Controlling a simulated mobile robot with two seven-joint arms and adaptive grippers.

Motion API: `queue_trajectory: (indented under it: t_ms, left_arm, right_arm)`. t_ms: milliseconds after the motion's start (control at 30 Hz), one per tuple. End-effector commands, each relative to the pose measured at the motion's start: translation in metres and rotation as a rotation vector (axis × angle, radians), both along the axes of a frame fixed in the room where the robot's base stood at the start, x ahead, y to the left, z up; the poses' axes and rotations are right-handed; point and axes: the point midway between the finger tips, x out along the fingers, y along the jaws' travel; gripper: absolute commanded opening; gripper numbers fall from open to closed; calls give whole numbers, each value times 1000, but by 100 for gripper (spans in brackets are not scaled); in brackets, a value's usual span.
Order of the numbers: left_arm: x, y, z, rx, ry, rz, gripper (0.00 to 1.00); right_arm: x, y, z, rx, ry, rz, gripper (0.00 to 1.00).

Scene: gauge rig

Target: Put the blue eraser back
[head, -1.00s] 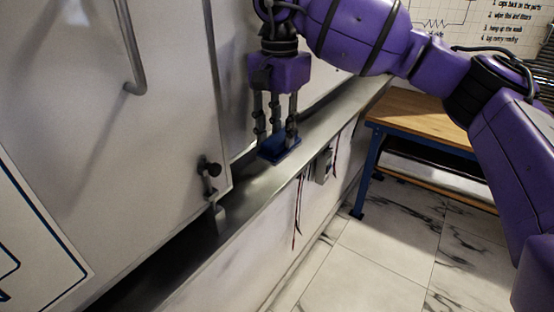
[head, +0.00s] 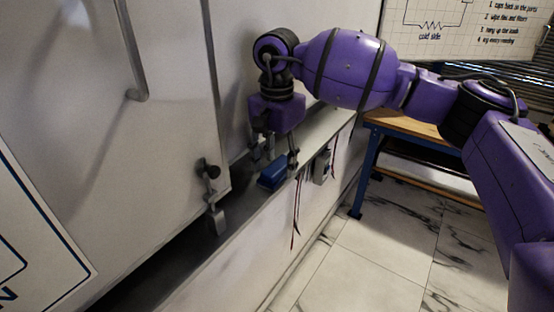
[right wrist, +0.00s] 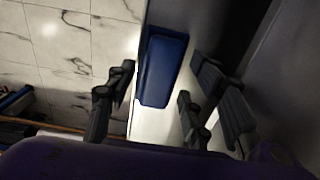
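The blue eraser (head: 272,176) rests on the narrow metal ledge (head: 248,207) along the wall, near the ledge's outer edge. It also shows in the right wrist view (right wrist: 162,68) as a blue block lying on the pale strip. My right gripper (head: 274,160) is just above and behind the eraser, with its fingers spread. In the right wrist view its fingers (right wrist: 155,105) stand apart on either side, with visible gaps to the eraser. My left gripper is not in view.
A small grey box (head: 322,167) and dark cords (head: 297,215) hang on the ledge's front. A wooden-topped bench (head: 405,125) stands right. The marble floor is clear.

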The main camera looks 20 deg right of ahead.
Motion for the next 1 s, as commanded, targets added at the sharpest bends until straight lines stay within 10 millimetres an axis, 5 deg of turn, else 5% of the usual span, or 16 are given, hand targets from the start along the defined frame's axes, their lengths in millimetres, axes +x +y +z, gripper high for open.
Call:
queue_trajectory:
  t_ms: [333,800,1000]
  left_arm:
    - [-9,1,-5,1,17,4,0]
    - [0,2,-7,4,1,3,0]
    - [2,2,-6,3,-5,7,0]
  right_arm:
    - [1,0,11,0,-2,0,48]
    - [1,0,101,1,-1,-1,48]
    - [0,0,118,1,1,0,48]
